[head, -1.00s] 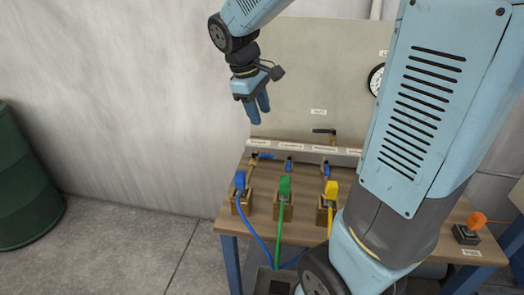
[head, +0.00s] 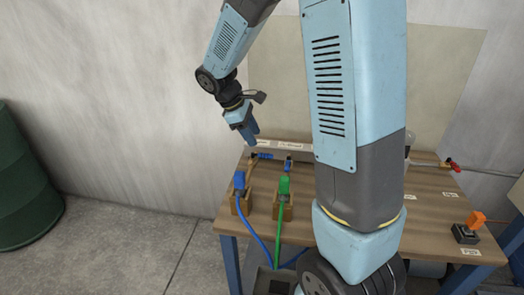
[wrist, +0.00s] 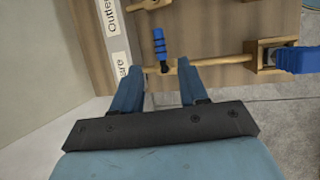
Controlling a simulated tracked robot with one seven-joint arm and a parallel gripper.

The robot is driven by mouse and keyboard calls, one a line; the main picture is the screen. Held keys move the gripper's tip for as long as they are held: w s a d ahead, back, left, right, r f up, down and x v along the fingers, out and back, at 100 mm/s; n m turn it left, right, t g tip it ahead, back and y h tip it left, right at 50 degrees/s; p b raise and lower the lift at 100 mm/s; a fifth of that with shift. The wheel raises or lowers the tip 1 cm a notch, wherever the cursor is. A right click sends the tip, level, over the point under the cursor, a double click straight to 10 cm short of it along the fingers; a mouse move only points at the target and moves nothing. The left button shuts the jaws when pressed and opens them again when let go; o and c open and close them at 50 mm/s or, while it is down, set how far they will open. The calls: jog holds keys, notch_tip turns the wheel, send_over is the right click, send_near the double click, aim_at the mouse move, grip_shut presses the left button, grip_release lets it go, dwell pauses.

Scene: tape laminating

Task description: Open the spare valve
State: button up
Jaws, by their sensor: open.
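The valve has a blue ribbed handle (wrist: 159,43) on a brass-coloured pipe (wrist: 222,60) in the wrist view. A white label (wrist: 123,68) beside it is partly hidden and shows letters like "are". The same blue handle (head: 264,156) lies at the back left of the bench in the head view. My gripper (wrist: 157,66) is open and empty. Its fingertips are spread either side of the handle's dark base in the picture. In the head view my gripper (head: 251,138) points down just above and left of the handle. Whether the fingers touch anything cannot be told.
A blue plug (head: 239,180) and a green plug (head: 284,185) stand on wooden blocks in front, with hoses hanging down. A second blue handle (head: 288,161) lies to the right. A red-handled valve (head: 454,166) and an orange switch (head: 475,218) are far right. My arm hides the middle.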

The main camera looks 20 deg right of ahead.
aim_at(262, 154)
jog(key=x, duration=0.8)
grip_shut()
dwell(0.6)
